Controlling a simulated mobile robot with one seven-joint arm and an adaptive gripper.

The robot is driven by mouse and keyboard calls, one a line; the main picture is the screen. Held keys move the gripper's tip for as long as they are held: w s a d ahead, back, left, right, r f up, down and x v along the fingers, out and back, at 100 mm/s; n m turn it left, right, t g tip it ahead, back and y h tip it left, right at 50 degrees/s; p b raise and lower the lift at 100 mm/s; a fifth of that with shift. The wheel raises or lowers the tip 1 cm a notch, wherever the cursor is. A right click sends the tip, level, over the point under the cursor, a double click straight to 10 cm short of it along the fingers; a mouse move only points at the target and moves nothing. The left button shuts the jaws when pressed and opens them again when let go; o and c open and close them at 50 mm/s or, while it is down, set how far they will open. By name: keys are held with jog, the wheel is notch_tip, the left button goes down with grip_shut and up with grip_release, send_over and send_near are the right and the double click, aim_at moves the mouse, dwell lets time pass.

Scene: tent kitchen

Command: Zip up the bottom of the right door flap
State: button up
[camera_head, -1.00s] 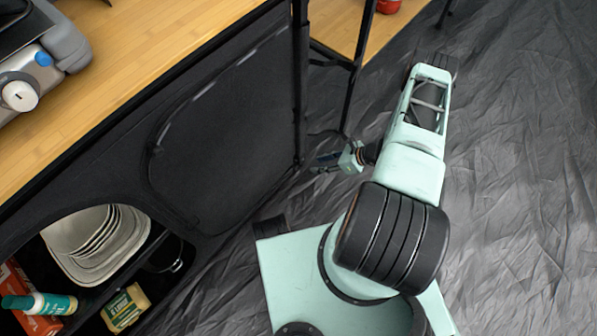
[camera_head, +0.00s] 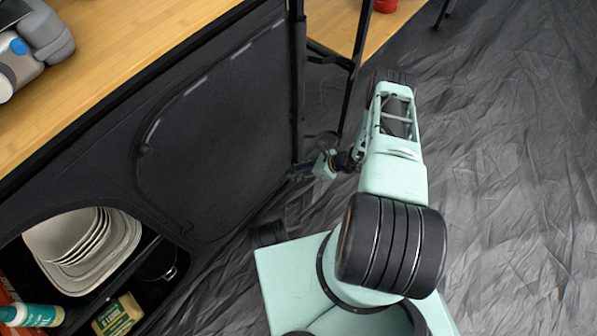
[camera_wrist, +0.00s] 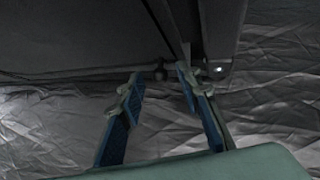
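The right door flap (camera_head: 215,130) is a dark panel in the black fabric cabinet front. It hangs upright and fills its opening, with a pale broken line along its top and left edges. My gripper (camera_head: 298,174) is low by the cabinet's right corner post, near the flap's lower right corner. In the wrist view my gripper (camera_wrist: 160,76) has its two blue-backed fingers apart, pointing at the cabinet's dark bottom edge. A small dark piece shows between the fingertips; I cannot tell if it is the zip pull. Whether the bottom zip is open is too dark to tell.
The left compartment is open, with white plates (camera_head: 88,240), a green-capped bottle (camera_head: 35,315) and a yellow box (camera_head: 118,316). A black table leg (camera_head: 357,75) stands right of the cabinet. Crumpled grey ground sheet (camera_head: 510,180) is clear to the right.

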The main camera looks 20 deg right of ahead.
grip_shut()
jog(key=shift+s, duration=0.1)
dwell(0.3)
